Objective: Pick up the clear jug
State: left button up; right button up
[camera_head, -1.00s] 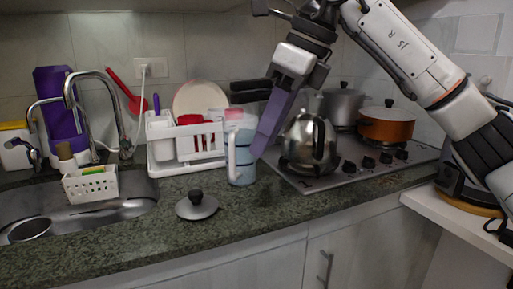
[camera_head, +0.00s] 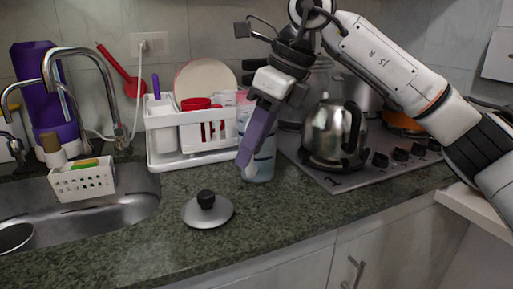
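The clear jug (camera_head: 263,166), bluish and see-through, stands upright on the counter between the white dish rack and the stove. My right gripper (camera_head: 246,158) reaches down from above in front of it. A long purple finger hides the jug's upper left part and most of its handle. Whether this finger touches the jug I cannot tell. Only one finger shows clearly, so the gap between the fingers is hidden. My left gripper is not in view.
A steel kettle (camera_head: 335,132) stands on the stove (camera_head: 345,178), right of the jug. The white dish rack (camera_head: 165,155) is close on the left. A pot lid (camera_head: 208,212) lies on the counter in front. The sink (camera_head: 110,205) is at left; the front counter is mostly bare.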

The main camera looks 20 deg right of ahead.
jog(key=shift+x, duration=1.1)
grip_shut()
dwell(0.4)
jog(key=shift+r, duration=0.2)
